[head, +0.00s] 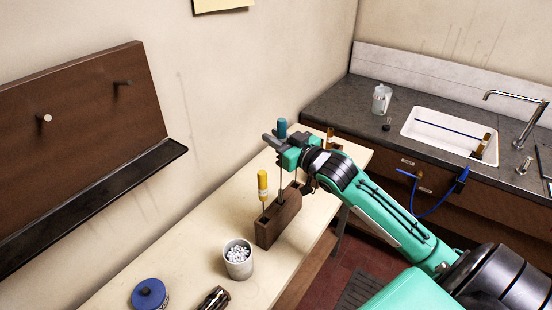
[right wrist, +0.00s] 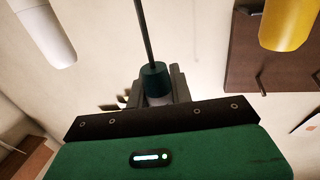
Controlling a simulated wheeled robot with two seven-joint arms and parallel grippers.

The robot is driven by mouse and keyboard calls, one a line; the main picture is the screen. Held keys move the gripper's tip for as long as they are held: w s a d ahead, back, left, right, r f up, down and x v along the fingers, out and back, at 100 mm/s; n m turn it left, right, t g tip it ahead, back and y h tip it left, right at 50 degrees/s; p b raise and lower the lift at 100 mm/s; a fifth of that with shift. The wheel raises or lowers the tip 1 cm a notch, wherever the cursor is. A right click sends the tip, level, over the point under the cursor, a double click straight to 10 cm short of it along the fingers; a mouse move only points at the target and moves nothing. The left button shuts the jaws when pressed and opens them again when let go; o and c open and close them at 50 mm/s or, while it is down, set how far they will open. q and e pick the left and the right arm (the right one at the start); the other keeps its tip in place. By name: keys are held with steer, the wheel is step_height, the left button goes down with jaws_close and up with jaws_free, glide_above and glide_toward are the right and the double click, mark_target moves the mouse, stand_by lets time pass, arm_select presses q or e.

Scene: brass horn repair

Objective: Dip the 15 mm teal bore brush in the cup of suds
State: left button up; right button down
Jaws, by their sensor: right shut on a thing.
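The teal bore brush (head: 282,128) stands upright, its handle in my right gripper (head: 283,143), which is shut on it. Its thin rod runs down to the wooden block (head: 279,222); I cannot tell whether its lower end is still inside. In the right wrist view the teal handle (right wrist: 155,80) sits between the jaws with the dark rod extending from it. A yellow-handled brush (head: 262,184) stands in the block, left of the gripper. A pale cup (head: 239,268) with white lumpy contents, seemingly the suds, stands in front of the block. My left gripper is out of view.
A blue-lidded jar (head: 150,294) and a dark object (head: 214,299) are near the table's front. A white handle (right wrist: 45,30) shows in the wrist view. A brown wall board (head: 85,125) hangs left; a sink (head: 450,128) is at right. The table's left side is clear.

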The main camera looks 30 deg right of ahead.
step_height(320, 180, up, 10)
steer(key=shift+f+b, duration=0.25)
steer(key=shift+b, duration=0.15)
